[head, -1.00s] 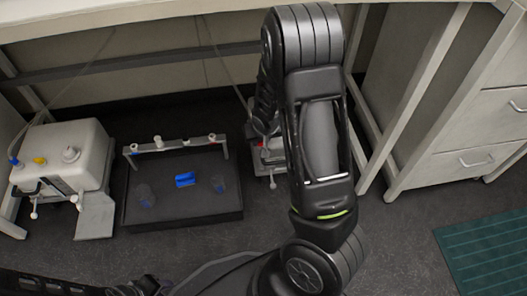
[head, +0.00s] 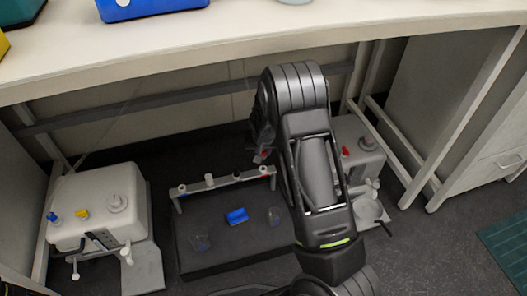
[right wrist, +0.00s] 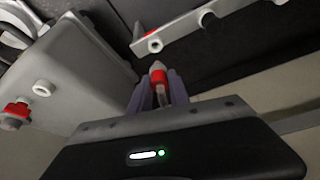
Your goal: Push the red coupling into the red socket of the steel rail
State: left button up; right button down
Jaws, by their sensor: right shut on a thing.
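My right gripper (right wrist: 159,90) is shut on the red coupling (right wrist: 158,82), which has a red band and a pale tip pointing away from me. The steel rail (right wrist: 215,18) runs across the upper right of the right wrist view, with its red-marked socket (right wrist: 150,35) just beyond the coupling's tip. A gap shows between tip and socket. In the head view the rail (head: 223,181) stands over a dark tray, and my right gripper (head: 262,150) is above its right end, near the red mark (head: 265,169). The coupling is hard to make out there. My left gripper is out of view.
A dark tray (head: 200,262) under the rail holds a blue block (head: 237,216) and clear vessels. A white unit (head: 97,208) stands left; another (head: 352,138) with red fittings stands right, close to my right arm.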

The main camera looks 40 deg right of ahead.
jog(key=shift+f, duration=0.15)
jog(key=shift+f+b, duration=1.2)
jog(key=shift+f, duration=0.15)
jog(key=shift+f+b, duration=0.5)
jog(key=shift+f, duration=0.15)
jog(key=shift+f+b, duration=0.7)
jog(key=shift+f, duration=0.4)
dwell(0.4)
jog(key=c, duration=1.1)
grip_release()
jog(key=shift+c, duration=0.2)
